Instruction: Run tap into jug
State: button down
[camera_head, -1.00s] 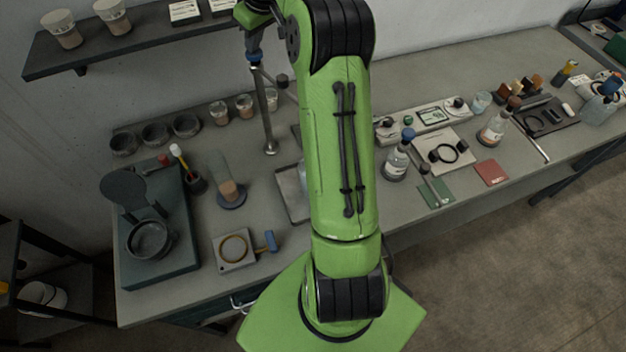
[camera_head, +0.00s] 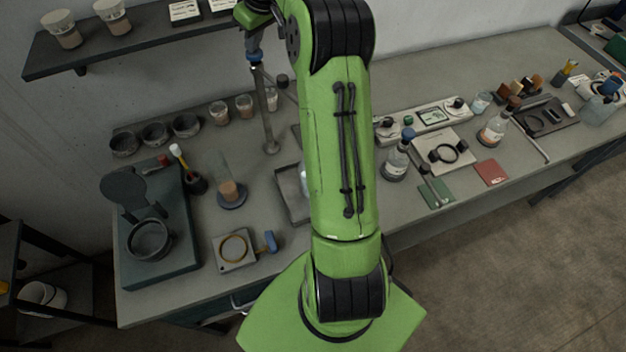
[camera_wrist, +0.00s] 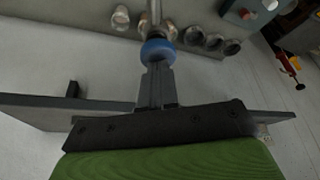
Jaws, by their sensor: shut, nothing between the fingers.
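The tap is a tall grey metal post (camera_head: 268,120) near the back of the bench, with a blue knob (camera_head: 255,57) at its top. In the wrist view the blue knob (camera_wrist: 158,50) lies straight beyond my fingertips. My gripper (camera_head: 251,44) is at the top of the post, and it shows shut in the wrist view (camera_wrist: 156,72). Its tips overlap the knob's near edge; I cannot tell whether they touch. A pale clear vessel, perhaps the jug (camera_head: 303,178), stands at the grey tray (camera_head: 285,190); my arm hides most of it.
A wall shelf (camera_head: 130,42) with cups hangs at upper left. Dark bowls (camera_head: 154,134) and small cups (camera_head: 219,112) line the back. A blue-capped bottle (camera_head: 396,160) and a console (camera_head: 432,115) stand right of my arm. Bare bench lies at the back right.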

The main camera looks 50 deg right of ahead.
notch_tip(320, 180, up, 5)
jog(key=p, duration=0.4)
jog(key=shift+f, duration=0.2)
jog(key=shift+f, duration=0.1)
jog(key=shift+f, duration=0.1)
dwell(0.4)
